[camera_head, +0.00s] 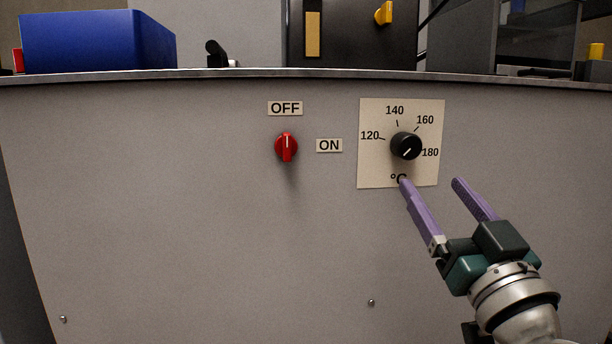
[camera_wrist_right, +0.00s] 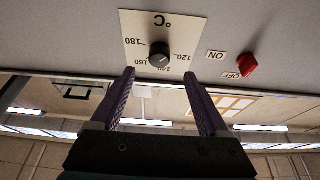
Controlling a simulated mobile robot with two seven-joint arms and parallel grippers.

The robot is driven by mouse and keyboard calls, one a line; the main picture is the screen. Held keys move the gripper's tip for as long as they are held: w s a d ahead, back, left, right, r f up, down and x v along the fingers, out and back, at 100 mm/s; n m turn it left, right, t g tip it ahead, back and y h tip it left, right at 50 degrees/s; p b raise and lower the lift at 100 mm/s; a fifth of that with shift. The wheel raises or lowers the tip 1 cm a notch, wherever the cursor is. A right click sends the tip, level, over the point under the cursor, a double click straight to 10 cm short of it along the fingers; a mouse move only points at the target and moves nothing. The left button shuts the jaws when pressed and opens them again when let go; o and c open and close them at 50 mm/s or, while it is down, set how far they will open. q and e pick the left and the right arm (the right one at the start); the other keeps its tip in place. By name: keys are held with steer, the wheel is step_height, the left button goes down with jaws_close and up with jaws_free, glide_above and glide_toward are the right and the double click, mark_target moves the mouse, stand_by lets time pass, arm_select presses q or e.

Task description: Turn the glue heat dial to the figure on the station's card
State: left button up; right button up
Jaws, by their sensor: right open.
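The glue heat dial (camera_head: 406,146) is a round black knob on a pale plate (camera_head: 372,170) marked 120, 140, 160, 180 and °C. My right gripper (camera_head: 431,182) is open and empty, with purple fingers pointing up toward the dial from the lower right. In the right wrist view the dial (camera_wrist_right: 159,54) appears upside down just beyond and between the fingertips (camera_wrist_right: 158,72), apart from them. No card with a set figure is readable. My left gripper is out of view.
A red switch (camera_head: 286,147) sits left of the dial, its white line upright toward the OFF label (camera_head: 285,108); an ON label (camera_head: 329,145) is beside it. The grey panel is otherwise flat. A blue bin (camera_head: 95,42) stands on the top above.

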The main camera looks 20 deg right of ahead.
mark_target(411, 152)
steer(key=b+x, duration=0.3)
steer(key=x, duration=0.5)
steer(key=shift+w+d, duration=0.1)
steer(key=shift+w, duration=0.15)
steer(key=shift+w+r, duration=0.3)
steer(key=shift+w, duration=0.1)
jaws_close()
